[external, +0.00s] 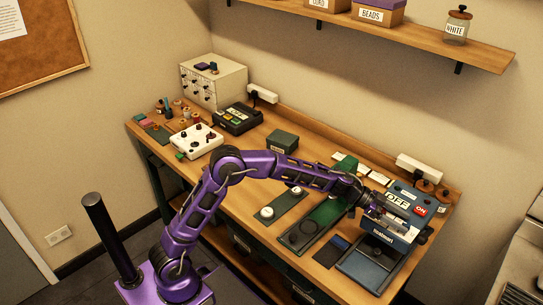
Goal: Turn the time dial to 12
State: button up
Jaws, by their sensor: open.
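A blue-grey machine (398,222) with a large "OFF" label and a red "ON" label stands at the right end of the workbench. I cannot make out which part of it, if any, is the time dial, nor any 12 mark; the dial may be hidden or too small to tell. My gripper (384,214) is open at the left front of the machine, close in front of its face. I cannot tell whether it touches the machine. My purple arm reaches over the bench from the left front, and my gripper covers part of the machine.
On the wooden bench (230,188) lie a green board (318,224), a dark tray (366,267) and a dark green box (283,143). A white box with knobs (202,139), a dark device (237,118) and a drawer cabinet (214,83) stand left. A shelf (400,35) hangs above.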

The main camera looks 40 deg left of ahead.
jog(key=shift+w+d+f, duration=0.15)
jog(key=shift+d, duration=0.3)
grip_shut()
